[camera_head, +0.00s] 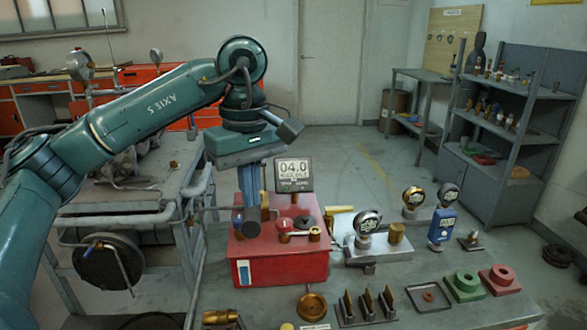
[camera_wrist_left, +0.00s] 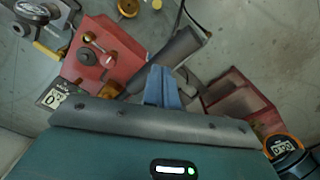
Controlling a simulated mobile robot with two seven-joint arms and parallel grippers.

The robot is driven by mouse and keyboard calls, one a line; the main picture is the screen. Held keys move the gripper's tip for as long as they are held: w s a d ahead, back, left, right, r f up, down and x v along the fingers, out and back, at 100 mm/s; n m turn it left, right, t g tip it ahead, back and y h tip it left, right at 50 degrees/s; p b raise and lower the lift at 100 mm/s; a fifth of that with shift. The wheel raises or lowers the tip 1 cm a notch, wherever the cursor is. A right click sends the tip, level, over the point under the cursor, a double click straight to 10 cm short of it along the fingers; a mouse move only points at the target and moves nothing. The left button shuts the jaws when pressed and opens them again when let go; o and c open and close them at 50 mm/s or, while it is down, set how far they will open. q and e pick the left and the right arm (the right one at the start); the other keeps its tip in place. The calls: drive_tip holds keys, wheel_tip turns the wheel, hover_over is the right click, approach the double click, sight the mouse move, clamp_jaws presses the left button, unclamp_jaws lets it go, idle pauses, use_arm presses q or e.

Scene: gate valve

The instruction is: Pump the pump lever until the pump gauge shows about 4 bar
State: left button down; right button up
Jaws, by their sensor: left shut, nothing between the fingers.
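The red pump (camera_head: 280,262) stands on the bench, with a digital gauge (camera_head: 294,174) behind it that reads 04.0. In the left wrist view the gauge (camera_wrist_left: 57,97) is partly cut off by my gripper body and its reading is unclear. My left gripper (camera_head: 250,204) points down beside the pump's left side, shut and empty. Its blue fingers also show in the left wrist view (camera_wrist_left: 163,88). The dark pump lever (camera_head: 246,234) is just below the fingertips; in the left wrist view it is a grey bar (camera_wrist_left: 178,52) close to the fingers. Contact cannot be told. My right gripper is not in view.
A brass part (camera_head: 312,305) and a row of dark metal pieces (camera_head: 366,304) lie in front. A grey shelf (camera_head: 505,130) stands at the back right. The floor between is clear.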

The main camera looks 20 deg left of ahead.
use_arm(q)
drive_tip(key=shift+r, duration=0.1)
wheel_tip(320, 180, up, 5)
drive_tip(key=p, duration=0.4)
drive_tip(key=shift+p, duration=0.35)
